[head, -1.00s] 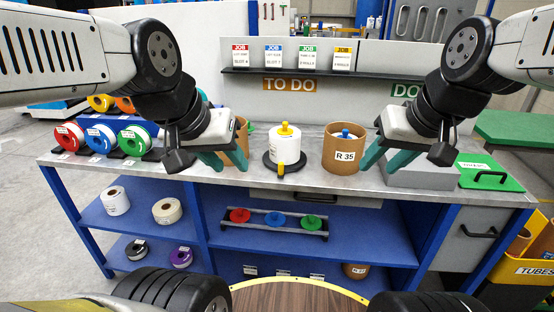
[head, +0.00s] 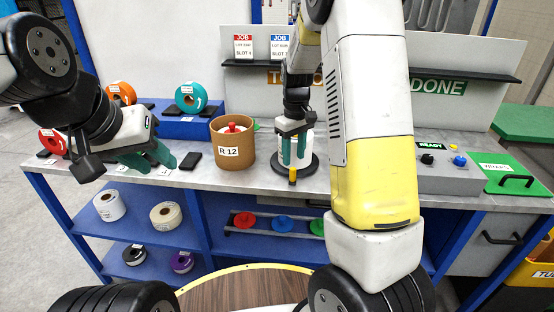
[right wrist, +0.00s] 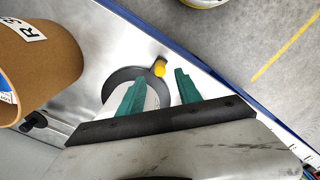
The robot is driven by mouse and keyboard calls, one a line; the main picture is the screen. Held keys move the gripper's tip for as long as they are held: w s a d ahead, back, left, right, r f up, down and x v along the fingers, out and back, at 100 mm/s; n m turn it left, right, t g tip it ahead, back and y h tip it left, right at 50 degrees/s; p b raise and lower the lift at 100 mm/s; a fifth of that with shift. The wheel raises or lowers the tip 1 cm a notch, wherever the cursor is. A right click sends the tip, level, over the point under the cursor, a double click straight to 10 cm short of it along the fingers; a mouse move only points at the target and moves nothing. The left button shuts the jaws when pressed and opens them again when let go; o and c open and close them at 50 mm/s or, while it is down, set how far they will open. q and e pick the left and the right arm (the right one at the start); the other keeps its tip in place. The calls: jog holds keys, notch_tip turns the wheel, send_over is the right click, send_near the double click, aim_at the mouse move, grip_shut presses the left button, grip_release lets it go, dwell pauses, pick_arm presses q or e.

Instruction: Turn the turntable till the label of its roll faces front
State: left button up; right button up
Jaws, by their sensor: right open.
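The turntable (head: 280,168) is a dark round disc on the grey bench, with a yellow peg (head: 292,176) at its front edge. A white roll (head: 294,157) stands upright on it, partly covered by my right gripper. No label shows on its visible side. My left gripper (head: 150,157) is open and empty at the bench's left.
A cardboard tub marked R 12 (head: 232,158) stands left of the turntable. A grey box with buttons (head: 440,180) and a green panel (head: 512,176) are at the right. My right arm hides the bench between.

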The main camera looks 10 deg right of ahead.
aim_at(294, 168)
notch_tip(294, 168, down, 7)
jog(key=shift+r, duration=0.1)
jog(key=shift+d, duration=0.1)
grip_shut()
dwell(1.5)
